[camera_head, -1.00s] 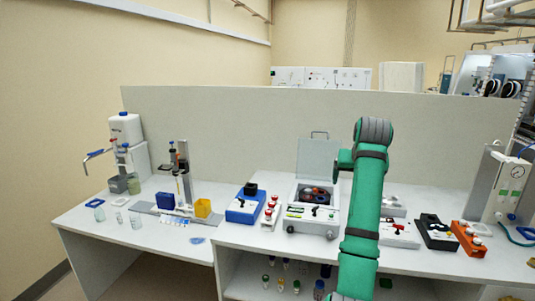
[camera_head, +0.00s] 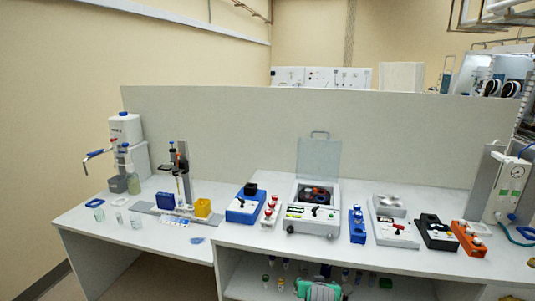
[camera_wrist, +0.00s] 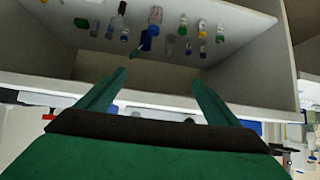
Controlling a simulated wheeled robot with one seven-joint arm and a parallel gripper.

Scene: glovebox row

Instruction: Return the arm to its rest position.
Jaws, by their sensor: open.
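My gripper (camera_wrist: 160,82) shows in the wrist view with its two green fingers spread apart and nothing between them. It faces the open shelf (camera_wrist: 240,82) under the bench, and several small vials (camera_wrist: 155,18) show on that shelf beyond the fingers. In the head view only a green piece of my arm (camera_head: 318,290) shows at the bottom edge, low in front of the shelf. The rest of my arm and the fingertips are out of the head view.
On the bench (camera_head: 345,258) stand an open-lidded centrifuge (camera_head: 313,212), a blue device (camera_head: 245,206), a red-capped vial rack (camera_head: 269,211), a blue block (camera_head: 357,225), a black device (camera_head: 436,231) and an orange device (camera_head: 468,238). The space above the bench is clear.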

